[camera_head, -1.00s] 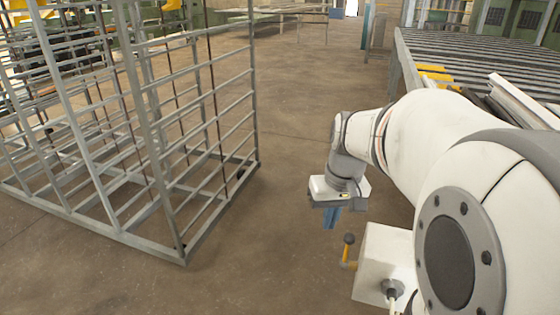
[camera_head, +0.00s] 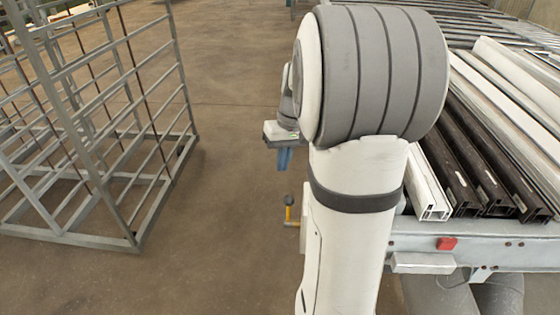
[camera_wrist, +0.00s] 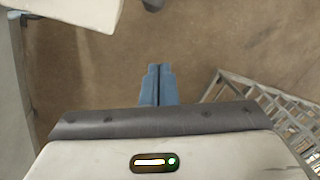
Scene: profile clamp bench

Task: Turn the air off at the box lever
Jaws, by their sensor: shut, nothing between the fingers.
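The box lever (camera_head: 288,211) is a yellow handle with a dark knob. It stands upright in the head view, just left of my arm. The box behind it is hidden by my arm in that view. My gripper (camera_head: 284,168) points downward above the lever and is clear of it. Its blue fingers are shut with nothing between them; they also show in the wrist view (camera_wrist: 160,68). A pale block-like shape fills the upper left of the wrist view, with a dark round piece at the top edge; I cannot tell for sure what they are.
A grey metal rack (camera_head: 120,240) stands on the floor at left. At right is a bench (camera_head: 470,228) with white and dark profiles (camera_head: 475,165) lying on it. A red part (camera_head: 446,243) is on its front edge. Open floor lies between rack and bench.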

